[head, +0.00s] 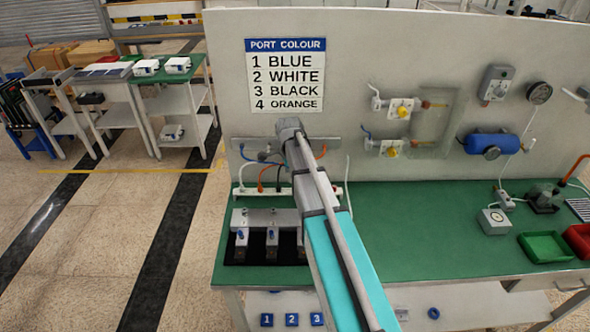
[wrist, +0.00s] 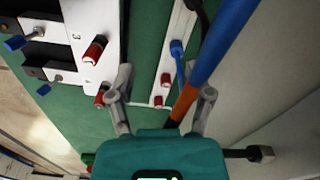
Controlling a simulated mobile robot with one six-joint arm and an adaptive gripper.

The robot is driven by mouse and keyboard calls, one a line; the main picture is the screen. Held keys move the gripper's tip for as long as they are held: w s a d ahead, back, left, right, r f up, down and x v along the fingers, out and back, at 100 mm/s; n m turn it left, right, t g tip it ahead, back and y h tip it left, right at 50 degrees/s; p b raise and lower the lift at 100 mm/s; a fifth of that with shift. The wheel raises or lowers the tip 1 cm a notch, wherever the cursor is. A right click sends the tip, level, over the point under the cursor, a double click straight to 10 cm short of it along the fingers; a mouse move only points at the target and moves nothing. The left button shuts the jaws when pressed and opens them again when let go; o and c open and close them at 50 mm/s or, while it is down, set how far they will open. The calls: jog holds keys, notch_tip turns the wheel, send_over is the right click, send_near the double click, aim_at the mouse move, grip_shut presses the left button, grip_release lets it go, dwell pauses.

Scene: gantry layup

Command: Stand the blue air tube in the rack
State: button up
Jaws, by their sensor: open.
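My gripper (wrist: 163,88) is open in the wrist view, its two grey fingers apart. A thick blue tube (wrist: 225,40) runs close to the camera from the upper right down to the right finger. An orange length (wrist: 184,104) shows below it, between the fingers. A thinner blue tube end (wrist: 177,50) lies at a white strip (wrist: 165,70) beyond the fingers; whether this strip is the rack I cannot tell. In the head view, blue (head: 252,156), black and orange tubes hang from a grey wall rail (head: 240,145) above a white strip (head: 246,191). My arm hides the gripper there.
A black-based fixture with white blocks (head: 258,216) stands on the green bench (head: 400,225) left of my arm. A red-capped fitting (wrist: 94,50) shows there. Green (head: 545,246) and red bins sit far right. The bench middle is mostly clear. The panel (head: 400,50) stands behind.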

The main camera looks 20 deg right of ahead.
jog(key=s+a, duration=0.6)
jog(key=a, duration=0.2)
jog(key=shift+s+r, duration=0.2)
jog(key=shift+r, duration=0.05)
jog(key=shift+a, duration=0.1)
dwell(0.8)
jog(key=s+n, duration=1.5)
jog(key=n, duration=0.3)
jog(key=shift+s+n, duration=0.3)
jog(key=shift+s, duration=0.1)
dwell(1.4)
